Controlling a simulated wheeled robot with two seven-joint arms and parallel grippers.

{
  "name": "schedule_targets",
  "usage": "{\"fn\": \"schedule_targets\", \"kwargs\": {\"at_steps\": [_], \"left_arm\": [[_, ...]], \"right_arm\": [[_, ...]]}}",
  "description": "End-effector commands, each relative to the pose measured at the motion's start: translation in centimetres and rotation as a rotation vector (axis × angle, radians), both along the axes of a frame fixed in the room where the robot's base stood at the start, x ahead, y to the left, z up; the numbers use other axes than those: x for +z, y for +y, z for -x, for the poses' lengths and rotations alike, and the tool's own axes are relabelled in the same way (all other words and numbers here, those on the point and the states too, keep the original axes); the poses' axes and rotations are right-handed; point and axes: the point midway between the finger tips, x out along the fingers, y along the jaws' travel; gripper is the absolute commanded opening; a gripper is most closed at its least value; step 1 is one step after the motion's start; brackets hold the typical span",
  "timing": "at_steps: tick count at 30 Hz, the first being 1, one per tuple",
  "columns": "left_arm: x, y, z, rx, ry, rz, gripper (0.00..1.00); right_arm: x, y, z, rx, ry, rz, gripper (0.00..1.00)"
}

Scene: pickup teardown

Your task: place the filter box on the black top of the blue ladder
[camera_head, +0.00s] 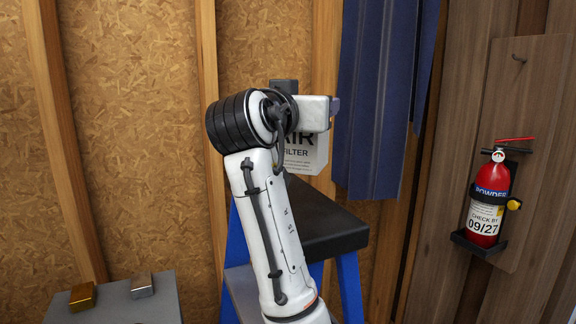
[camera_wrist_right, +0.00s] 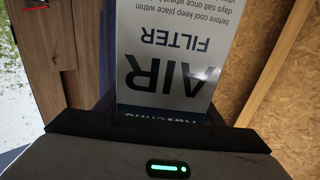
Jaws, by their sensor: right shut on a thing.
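The filter box (camera_head: 308,157), white with "AIR FILTER" print, shows behind my right arm in the head view, above the back of the ladder's black top (camera_head: 325,234). Part of it is hidden by my wrist. My right gripper (camera_head: 312,108) is shut on the box. In the right wrist view the box (camera_wrist_right: 170,45) sits between the fingers, its print upside down. The blue ladder (camera_head: 349,285) stands below, partly covered by my arm. I cannot tell whether the box touches the top. My left gripper is not in view.
A red fire extinguisher (camera_head: 488,203) hangs on the right wall. Blue corrugated sheets (camera_head: 382,100) hang behind the ladder on the right. A grey surface (camera_head: 115,304) at lower left bears a gold block (camera_head: 82,296) and a silver block (camera_head: 142,285). The visible black top is bare.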

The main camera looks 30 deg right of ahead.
Motion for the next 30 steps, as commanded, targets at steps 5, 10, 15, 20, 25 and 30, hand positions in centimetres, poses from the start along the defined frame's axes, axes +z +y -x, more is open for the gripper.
{"fn": "schedule_targets", "kwargs": {"at_steps": [5, 10, 15, 20, 25, 30], "left_arm": [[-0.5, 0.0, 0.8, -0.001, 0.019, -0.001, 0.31], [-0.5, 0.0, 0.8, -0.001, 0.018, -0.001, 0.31], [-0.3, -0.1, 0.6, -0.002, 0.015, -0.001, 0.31], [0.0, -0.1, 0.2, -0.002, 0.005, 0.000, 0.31], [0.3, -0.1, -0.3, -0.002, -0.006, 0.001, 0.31], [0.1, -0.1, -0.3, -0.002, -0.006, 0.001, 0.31]], "right_arm": [[-2.8, 0.0, 0.0, 0.000, -0.001, 0.004, 0.25], [-4.4, -0.1, 0.0, 0.000, -0.002, 0.002, 0.25], [-6.9, 0.0, 0.0, 0.000, -0.001, 0.004, 0.25], [-7.7, 0.0, 0.0, 0.000, -0.003, 0.002, 0.25], [-7.6, 0.0, 0.0, 0.000, -0.004, 0.002, 0.25], [-8.0, 0.0, 0.0, 0.000, 0.000, 0.000, 0.68]]}}
